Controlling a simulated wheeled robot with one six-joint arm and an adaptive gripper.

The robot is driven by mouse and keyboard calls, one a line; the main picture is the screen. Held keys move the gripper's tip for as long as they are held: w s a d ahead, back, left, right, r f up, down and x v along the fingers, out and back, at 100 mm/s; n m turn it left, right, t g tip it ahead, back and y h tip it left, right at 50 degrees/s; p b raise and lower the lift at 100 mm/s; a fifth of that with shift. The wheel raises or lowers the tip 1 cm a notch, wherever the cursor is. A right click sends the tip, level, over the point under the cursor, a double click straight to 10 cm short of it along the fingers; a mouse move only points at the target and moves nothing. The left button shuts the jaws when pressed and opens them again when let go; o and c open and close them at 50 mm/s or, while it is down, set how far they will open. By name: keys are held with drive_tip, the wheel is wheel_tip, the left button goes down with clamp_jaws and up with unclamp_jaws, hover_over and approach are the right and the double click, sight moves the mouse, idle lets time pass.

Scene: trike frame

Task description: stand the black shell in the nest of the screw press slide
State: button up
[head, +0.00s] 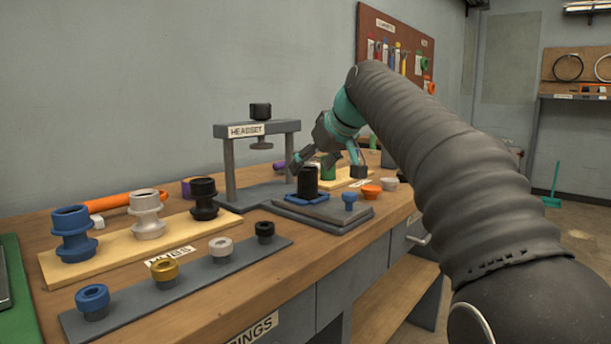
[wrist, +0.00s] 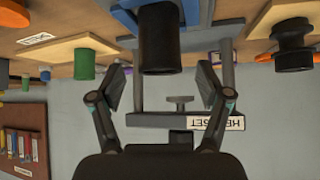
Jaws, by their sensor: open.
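The black shell (head: 307,181) is a plain cylinder standing upright in the blue square nest (head: 292,198) on the grey slide plate in front of the screw press (head: 229,165). In the wrist view, which is upside down, the shell (wrist: 158,42) rises from the blue nest (wrist: 124,18). My gripper (head: 328,164) is open and empty, just behind and right of the shell. In the wrist view its fingertips (wrist: 165,82) are spread on either side of the shell's line, with clear gaps and no contact visible. The shell's seating inside the nest is hidden.
A green cylinder (head: 328,172) stands on a wooden board behind the slide. Blue (head: 349,200) and orange (head: 371,191) small parts sit to the right. Spools (head: 147,215) and rings (head: 221,248) line boards at the left. The press frame stands close to my gripper.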

drive_tip(key=v, duration=0.7)
drive_tip(key=s+d+f+m+h, duration=0.1)
drive_tip(key=s+d+f, duration=0.4)
drive_tip(key=s+f, duration=0.5)
drive_tip(key=s+d+f+m+g+h, duration=0.1)
drive_tip(key=s+d+f+m, duration=0.3)
drive_tip(key=s+f, duration=0.7)
drive_tip(key=s+d+f+m+h, duration=0.2)
drive_tip(key=s+d+f, duration=0.4)
drive_tip(key=s+f, duration=0.5)
wheel_tip(320, 180, down, 2)
drive_tip(key=shift+g+h+p, duration=0.3)
drive_tip(key=shift+h+p, duration=0.1)
drive_tip(key=shift+h, duration=0.3)
